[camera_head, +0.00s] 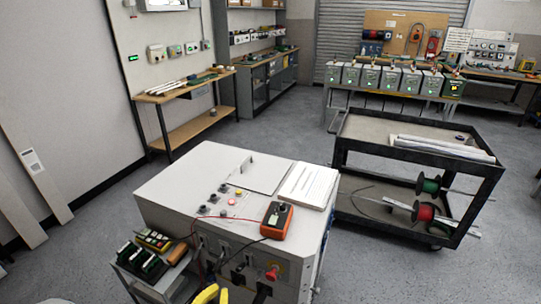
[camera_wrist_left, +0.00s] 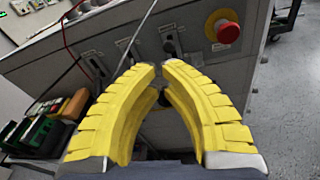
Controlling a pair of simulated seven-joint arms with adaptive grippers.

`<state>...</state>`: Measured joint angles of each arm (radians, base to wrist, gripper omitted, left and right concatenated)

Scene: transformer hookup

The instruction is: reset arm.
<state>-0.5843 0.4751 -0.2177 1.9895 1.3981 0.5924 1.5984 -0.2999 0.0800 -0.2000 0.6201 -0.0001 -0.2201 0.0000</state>
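My left gripper (camera_head: 213,294) shows as yellow fingers at the bottom edge of the head view, in front of the grey cabinet's (camera_head: 262,250) front panel. In the left wrist view the two yellow fingers (camera_wrist_left: 159,68) bow apart in the middle and their tips nearly meet, with a narrow gap. A dark connector on the panel shows behind the gap; I cannot tell whether anything is between the fingers. The panel carries a red round knob (camera_wrist_left: 223,27) to the right of the fingers and dark sockets. My right gripper is not in view.
An orange meter (camera_head: 277,221) and a white paper stack (camera_head: 308,186) lie on the cabinet top. A small stand (camera_head: 172,282) with dark and coloured items is left of the cabinet. A black cart (camera_head: 398,128) with wire spools stands right. Open floor (camera_head: 95,245) lies left.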

